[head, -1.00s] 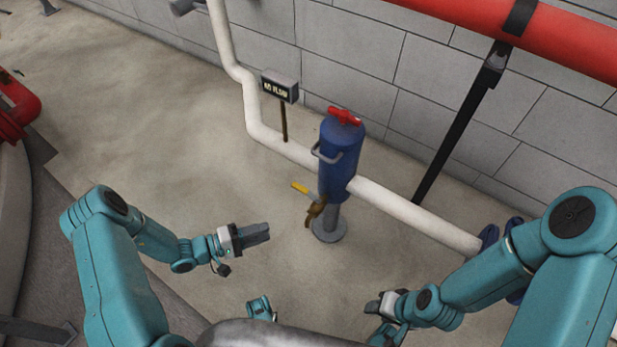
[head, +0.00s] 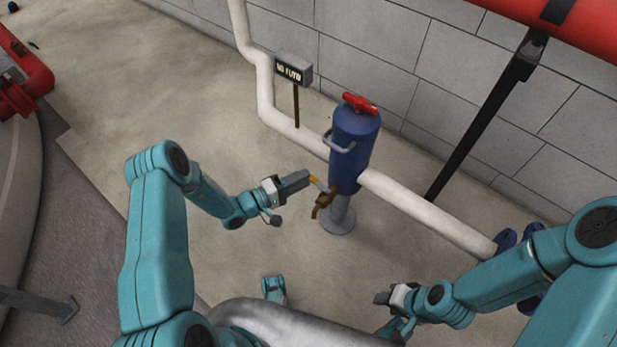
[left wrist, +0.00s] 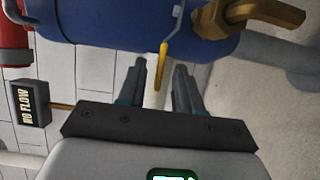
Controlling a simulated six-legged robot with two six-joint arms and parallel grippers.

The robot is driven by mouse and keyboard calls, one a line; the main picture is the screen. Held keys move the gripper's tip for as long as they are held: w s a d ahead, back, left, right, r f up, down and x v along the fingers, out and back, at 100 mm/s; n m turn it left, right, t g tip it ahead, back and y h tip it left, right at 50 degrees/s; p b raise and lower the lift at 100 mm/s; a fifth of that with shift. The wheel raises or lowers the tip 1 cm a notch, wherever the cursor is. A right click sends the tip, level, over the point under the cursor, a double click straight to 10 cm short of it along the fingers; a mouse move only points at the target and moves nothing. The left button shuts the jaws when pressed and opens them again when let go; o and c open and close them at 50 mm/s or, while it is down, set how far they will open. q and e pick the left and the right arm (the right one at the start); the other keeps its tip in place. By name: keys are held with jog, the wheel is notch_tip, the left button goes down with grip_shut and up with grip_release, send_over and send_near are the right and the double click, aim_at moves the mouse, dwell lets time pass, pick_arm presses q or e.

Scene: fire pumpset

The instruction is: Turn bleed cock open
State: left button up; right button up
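The bleed cock's yellow lever (left wrist: 161,66) shows between the two open fingers of my left gripper (left wrist: 160,85) in the left wrist view. I cannot tell whether a finger touches it. In the head view only a bit of the yellow lever (head: 314,180) shows at the fingertips of my left gripper (head: 302,178). The brass cock body (head: 322,203) is low on the blue cylinder (head: 354,150); it also shows in the left wrist view (left wrist: 245,15). My right gripper (head: 382,298) is low at the right, away from the cock; its finger opening is unclear.
A white pipe (head: 420,211) runs behind the blue cylinder, which has a red handle (head: 360,104) on top. A "NO FLOW" sign (head: 294,71) stands to its left. A black strut (head: 485,118) and a red pipe (head: 590,40) are at the right.

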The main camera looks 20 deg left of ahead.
pick_arm(q)
jog(key=shift+x, duration=1.4)
grip_shut()
